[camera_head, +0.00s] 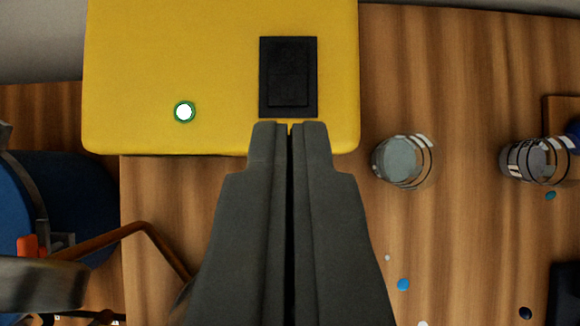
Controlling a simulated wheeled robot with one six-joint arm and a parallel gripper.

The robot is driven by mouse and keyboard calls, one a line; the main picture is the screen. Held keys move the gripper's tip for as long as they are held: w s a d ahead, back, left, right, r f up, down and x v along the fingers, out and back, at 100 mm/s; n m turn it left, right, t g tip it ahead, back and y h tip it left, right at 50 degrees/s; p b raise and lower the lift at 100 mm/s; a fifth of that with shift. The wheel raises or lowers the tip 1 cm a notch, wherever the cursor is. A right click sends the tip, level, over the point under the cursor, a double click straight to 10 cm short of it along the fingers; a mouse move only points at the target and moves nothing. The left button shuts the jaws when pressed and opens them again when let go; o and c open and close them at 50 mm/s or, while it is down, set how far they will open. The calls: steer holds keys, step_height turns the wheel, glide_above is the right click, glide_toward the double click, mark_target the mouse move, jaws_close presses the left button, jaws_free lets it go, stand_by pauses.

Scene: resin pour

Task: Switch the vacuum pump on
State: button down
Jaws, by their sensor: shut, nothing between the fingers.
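A yellow box (140,60), which looks like the vacuum pump, stands on the wooden table at the top of the view. It carries a black rocker switch (288,78) in a black frame on its right part. A small round light (184,112) with a green rim glows white on its left part. My gripper (290,127) is shut and empty. Its fingertips lie just below the switch in the picture, over the box's near edge. I cannot tell whether they touch the box.
Two clear glasses stand on the table to the right, one nearer (402,162) and one farther right (536,160). A blue round vessel (70,205) with a brown hose (125,232) is at the left. Small blue and white drops dot the wood at lower right.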

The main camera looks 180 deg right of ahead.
steer(key=s+r, duration=0.1)
steer(key=s, duration=0.1)
steer(key=s+r, duration=0.2)
steer(key=shift+s+r, duration=0.2)
steer(key=shift+s, duration=0.05)
steer(key=shift+s, duration=0.1)
steer(key=s+f+t, duration=0.2)
steer(key=s+t, duration=0.3)
steer(key=s, duration=0.8)
steer(key=s+f+t, duration=0.2)
steer(key=s+t, duration=0.2)
steer(key=s, duration=1)
steer(key=shift+s+t, duration=0.3)
steer(key=shift+t, duration=0.1)
